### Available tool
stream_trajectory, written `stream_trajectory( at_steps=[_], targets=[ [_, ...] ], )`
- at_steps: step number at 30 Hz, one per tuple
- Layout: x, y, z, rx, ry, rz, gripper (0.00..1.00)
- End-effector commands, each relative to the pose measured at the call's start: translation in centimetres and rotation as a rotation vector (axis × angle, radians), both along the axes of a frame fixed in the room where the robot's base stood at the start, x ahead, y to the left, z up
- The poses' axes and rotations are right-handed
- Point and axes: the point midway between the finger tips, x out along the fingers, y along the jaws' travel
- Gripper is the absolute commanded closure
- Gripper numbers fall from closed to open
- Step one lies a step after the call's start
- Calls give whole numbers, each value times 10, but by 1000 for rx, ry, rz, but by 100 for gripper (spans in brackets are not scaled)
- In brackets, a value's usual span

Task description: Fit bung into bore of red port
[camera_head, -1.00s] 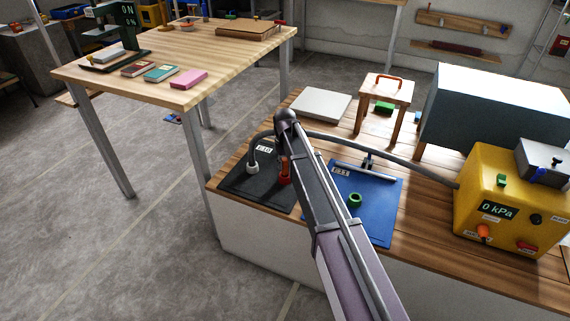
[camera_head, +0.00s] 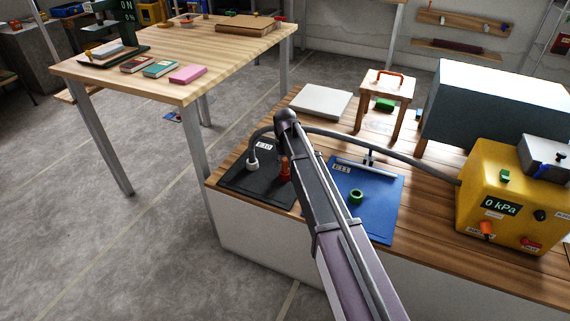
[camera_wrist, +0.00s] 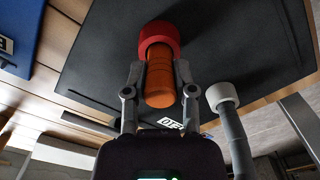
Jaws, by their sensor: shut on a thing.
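The orange bung (camera_wrist: 160,82) is between the two fingers of my gripper (camera_wrist: 160,90) in the wrist view, and the gripper is shut on it. The red port (camera_wrist: 158,38) is a thick red ring on the black mat (camera_wrist: 235,45). The bung's far end meets the red ring, lined up with it. How deep it sits in the bore is hidden. In the head view the red port (camera_head: 285,172) shows just left of my arm, which hides most of the gripper.
A white port (camera_wrist: 221,94) with a grey hose stands beside my gripper on the same mat. A blue mat (camera_head: 385,210) holds a green ring (camera_head: 356,197). A yellow pressure box (camera_head: 500,195) reading 0 kPa stands at the right.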

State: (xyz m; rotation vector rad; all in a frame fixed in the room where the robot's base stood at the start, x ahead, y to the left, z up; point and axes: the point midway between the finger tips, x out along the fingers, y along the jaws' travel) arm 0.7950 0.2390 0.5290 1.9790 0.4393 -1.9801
Motion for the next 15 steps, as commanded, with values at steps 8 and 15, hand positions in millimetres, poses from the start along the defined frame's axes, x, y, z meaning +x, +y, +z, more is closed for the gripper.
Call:
stream_trajectory(
  at_steps=[8,15],
  targets=[
    [0,0,-6,0,0,0,100],
    [0,0,-10,0,0,0,100]
  ],
)
